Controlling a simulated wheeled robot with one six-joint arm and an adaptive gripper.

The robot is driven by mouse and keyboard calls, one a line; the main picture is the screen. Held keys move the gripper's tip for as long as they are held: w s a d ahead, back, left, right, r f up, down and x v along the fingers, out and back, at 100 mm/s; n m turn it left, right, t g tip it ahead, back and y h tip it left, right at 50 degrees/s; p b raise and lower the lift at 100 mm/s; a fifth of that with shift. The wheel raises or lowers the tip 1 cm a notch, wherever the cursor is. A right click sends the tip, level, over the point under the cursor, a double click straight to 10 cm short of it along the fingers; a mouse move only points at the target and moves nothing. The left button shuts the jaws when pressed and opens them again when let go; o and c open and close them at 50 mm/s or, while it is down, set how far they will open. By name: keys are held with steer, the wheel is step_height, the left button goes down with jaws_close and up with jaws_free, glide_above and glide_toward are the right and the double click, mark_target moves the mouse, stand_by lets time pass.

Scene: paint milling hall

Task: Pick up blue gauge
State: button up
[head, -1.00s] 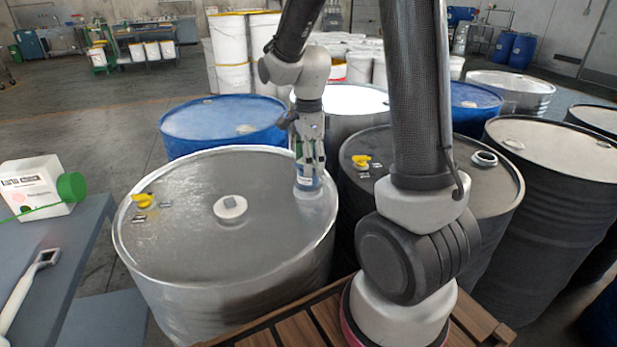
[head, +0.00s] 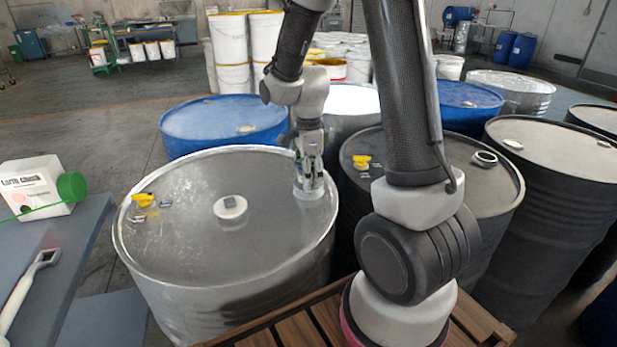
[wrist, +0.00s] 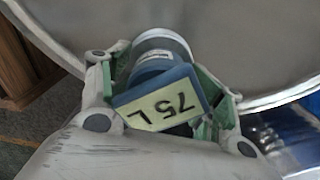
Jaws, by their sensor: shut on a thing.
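The blue gauge (wrist: 158,90) shows in the wrist view between my fingers, with a pale yellow-green label reading "75 L" and a round grey base beyond it. My gripper (head: 309,178) is shut on the gauge, a finger on each side. In the head view the gripper points down at the right rim area of the large silver drum (head: 185,235). There the fingers mostly hide the gauge. It is at or very near the drum top; I cannot tell whether it touches.
The silver drum's lid has a yellow cap (head: 143,200) and a central round bung (head: 230,206). A black drum (head: 400,160) stands close to the right, a blue drum (head: 222,122) behind. A table (head: 70,250) at left holds a white container (head: 38,187) and a grey tool (head: 28,285).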

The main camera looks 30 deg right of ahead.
steer(key=shift+r, duration=0.1)
step_height(320, 180, up, 21)
stand_by(0.7)
